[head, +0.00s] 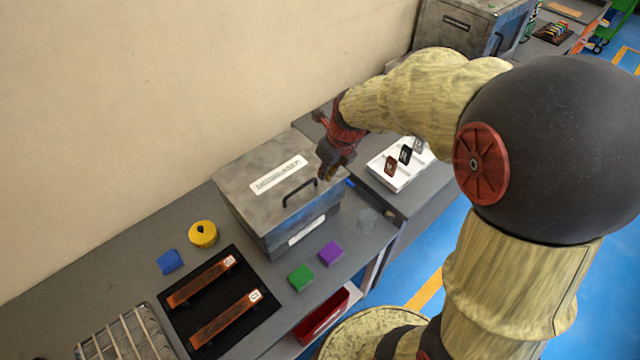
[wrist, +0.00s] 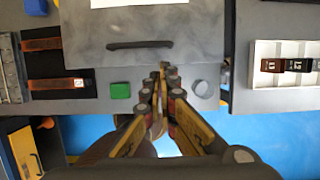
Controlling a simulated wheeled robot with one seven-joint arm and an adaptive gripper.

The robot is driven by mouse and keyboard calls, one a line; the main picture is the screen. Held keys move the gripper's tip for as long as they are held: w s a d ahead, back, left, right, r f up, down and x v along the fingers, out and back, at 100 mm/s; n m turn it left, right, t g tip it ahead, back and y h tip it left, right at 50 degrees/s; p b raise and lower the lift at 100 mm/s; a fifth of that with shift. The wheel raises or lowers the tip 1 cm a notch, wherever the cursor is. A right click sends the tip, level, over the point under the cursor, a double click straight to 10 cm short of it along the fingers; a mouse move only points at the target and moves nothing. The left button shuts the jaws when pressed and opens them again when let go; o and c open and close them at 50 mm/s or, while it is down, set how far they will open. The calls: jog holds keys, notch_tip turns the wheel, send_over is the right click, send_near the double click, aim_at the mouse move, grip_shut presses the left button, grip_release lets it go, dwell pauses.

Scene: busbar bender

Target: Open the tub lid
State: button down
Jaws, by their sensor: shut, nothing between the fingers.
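The tub (head: 297,225) is a grey box on the bench, and its lid (head: 235,185) lies closed on top. The lid has a white label (head: 278,174) and a dark bar handle (head: 300,192). In the wrist view the handle (wrist: 140,45) runs across the lid (wrist: 190,25) near its front edge. My gripper (head: 326,173) is above the tub's right front corner, to the right of the handle and apart from it. In the wrist view its fingertips (wrist: 163,70) are together and empty, below and right of the handle.
A black mat (head: 190,330) with copper bars, a yellow roll (head: 203,233) and a blue block (head: 169,262) are at left. A white tray (head: 385,177) is at right.

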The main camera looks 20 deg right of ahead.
aim_at(315, 192)
jog(key=b+x, duration=0.1)
jog(key=x, duration=0.8)
jog(key=shift+w+f+b, duration=0.1)
jog(key=shift+f+b, duration=0.3)
jog(key=shift+r, duration=0.15)
